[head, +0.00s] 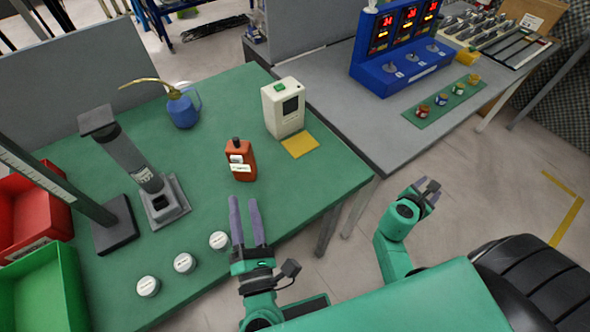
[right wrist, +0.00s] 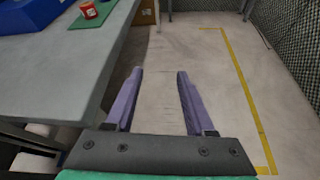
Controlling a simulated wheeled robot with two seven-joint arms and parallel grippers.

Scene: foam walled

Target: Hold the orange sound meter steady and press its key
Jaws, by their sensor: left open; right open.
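The orange sound meter (head: 240,161) stands upright on the green table top (head: 215,235), with a dark tip on top and pale labels on its front. Which mark is its key is too small to tell. My left gripper (head: 246,207) is open and empty, its two purple fingers pointing at the meter from the near side, a short gap away. My right gripper (head: 430,190) is off the table's right side, over the floor. In the right wrist view its purple fingers (right wrist: 159,85) are apart with nothing between them.
A cream device (head: 284,108) with a yellow pad (head: 300,145) stands right of the meter. A blue oil can (head: 183,110) is behind left. A grey column stand (head: 150,185) and several white-lidded jars (head: 184,263) are left. A grey table (head: 345,120) holds a blue display unit (head: 385,75).

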